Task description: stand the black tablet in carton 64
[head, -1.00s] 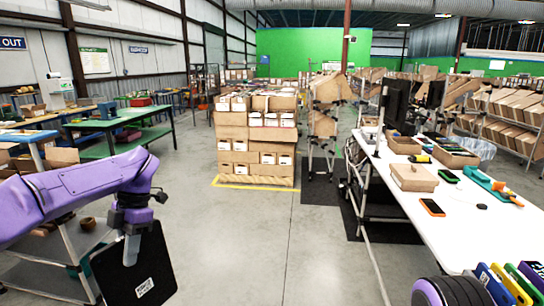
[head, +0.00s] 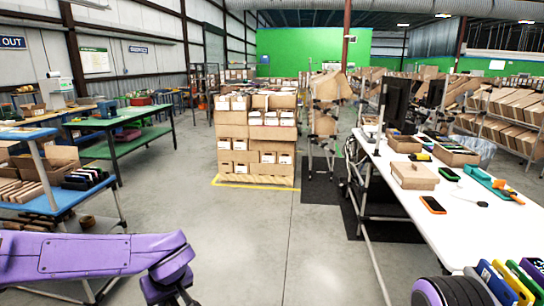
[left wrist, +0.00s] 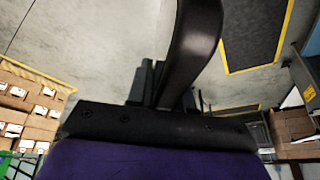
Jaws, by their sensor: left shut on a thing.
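My left gripper (left wrist: 165,88) shows in the left wrist view as dark fingers above a black and purple mount. It is shut on the black tablet. The tablet cannot be clearly told from the dark fingers there, and in the head view it is below the picture's edge. Carton 64 cannot be picked out, as no carton number is readable. Tilted cartons (head: 512,104) stand in rows on a rack at the right. My right gripper is not in view.
A pallet stack of cartons (head: 257,133) stands mid-floor. A white table (head: 455,225) with phones and boxes runs along the right. A blue-topped cart (head: 60,202) and a green table (head: 110,122) stand left. The concrete floor between is clear.

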